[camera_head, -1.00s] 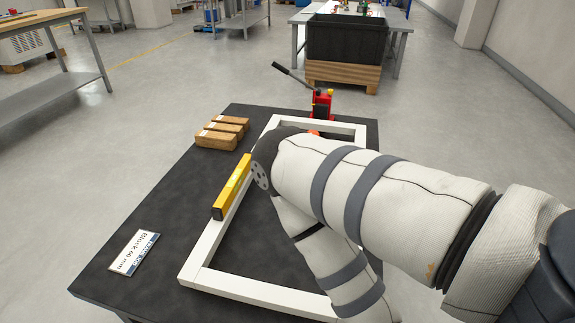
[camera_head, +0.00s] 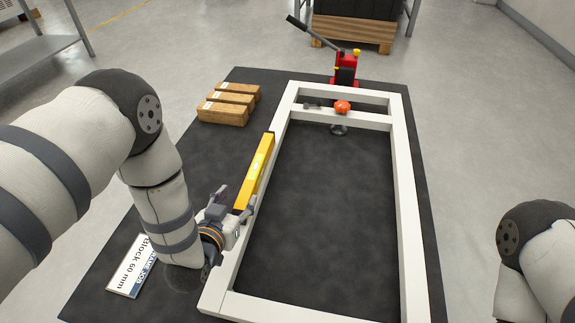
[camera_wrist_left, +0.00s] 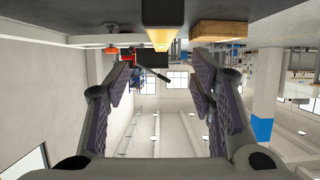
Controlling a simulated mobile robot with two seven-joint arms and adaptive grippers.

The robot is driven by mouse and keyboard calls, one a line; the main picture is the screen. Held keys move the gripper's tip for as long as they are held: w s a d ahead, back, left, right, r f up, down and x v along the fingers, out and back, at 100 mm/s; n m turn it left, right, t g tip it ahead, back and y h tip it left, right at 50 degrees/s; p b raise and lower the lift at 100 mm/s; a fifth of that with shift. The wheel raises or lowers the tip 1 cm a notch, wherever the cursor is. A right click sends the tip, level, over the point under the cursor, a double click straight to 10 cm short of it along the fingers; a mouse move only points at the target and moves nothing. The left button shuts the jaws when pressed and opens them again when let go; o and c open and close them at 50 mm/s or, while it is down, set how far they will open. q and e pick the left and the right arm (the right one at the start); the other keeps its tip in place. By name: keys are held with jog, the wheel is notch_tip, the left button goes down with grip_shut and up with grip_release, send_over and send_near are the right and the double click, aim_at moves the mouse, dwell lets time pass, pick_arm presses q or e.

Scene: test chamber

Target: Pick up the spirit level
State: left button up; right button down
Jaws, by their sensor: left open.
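The yellow spirit level (camera_head: 259,168) lies lengthwise along the left bar of the white frame (camera_head: 410,220); I cannot tell how much of it rests on the bar. My left gripper (camera_head: 234,202) is open at the level's near end, its fingers to either side of that end. Whether they touch it is not clear. In the left wrist view the level (camera_wrist_left: 160,38) shows end-on at the top centre, between the open fingers (camera_wrist_left: 160,90) and above them in the picture. My right arm shows at the right edge, its gripper out of view.
Wooden blocks (camera_head: 222,113) lie left of the frame on the dark table (camera_head: 330,200). A label card (camera_head: 127,275) lies near the left forearm. An orange knob (camera_head: 342,107) sits on the frame's far crossbar. A red jack (camera_head: 345,70) stands behind it.

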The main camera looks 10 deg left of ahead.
aim_at(250, 181)
pick_arm(q)
jog(key=b+x, duration=0.1)
jog(key=x, duration=0.6)
jog(key=b+x, duration=0.1)
jog(key=x, duration=0.3)
jog(key=shift+w+a+f+b, duration=0.1)
jog(key=shift+f+b, duration=0.25)
jog(key=shift+f, duration=0.05)
jog(key=shift+w, duration=0.25)
jog(key=shift+r, duration=0.15)
grip_shut()
pick_arm(e)
jog(key=x, duration=0.3)
jog(key=shift+s, duration=0.2)
